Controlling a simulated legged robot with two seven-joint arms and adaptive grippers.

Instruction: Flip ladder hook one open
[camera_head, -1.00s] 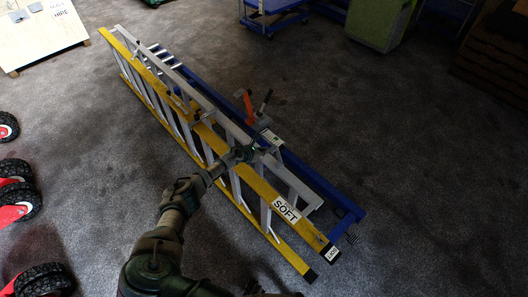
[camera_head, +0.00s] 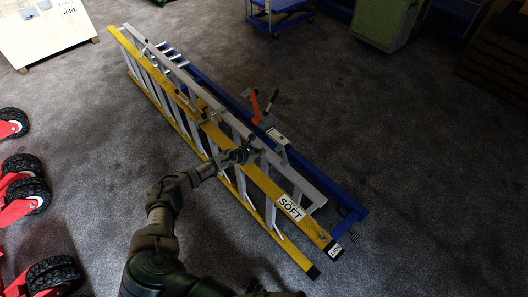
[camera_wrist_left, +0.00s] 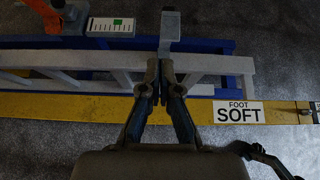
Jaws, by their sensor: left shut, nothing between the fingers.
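A long yellow ladder (camera_head: 262,184) with a grey section (camera_head: 304,183) lies diagonally on the floor, its "FOOT SOFT" label near the close end. The label also shows in the wrist view (camera_wrist_left: 238,112). My left gripper (camera_head: 250,151) is shut and empty over the ladder, near the grey rail. In the wrist view its fingertips (camera_wrist_left: 160,70) are together at the rail, just below a grey upright bar (camera_wrist_left: 169,30). Whether they touch it, and whether this bar is ladder hook one, I cannot tell. My right gripper is not in view.
A blue frame (camera_head: 330,188) lies along the ladder's right side. An orange part (camera_head: 255,107) rises beside it. Red parts with black wheels (camera_head: 22,185) stand at left, a wooden box (camera_head: 45,35) at top left.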

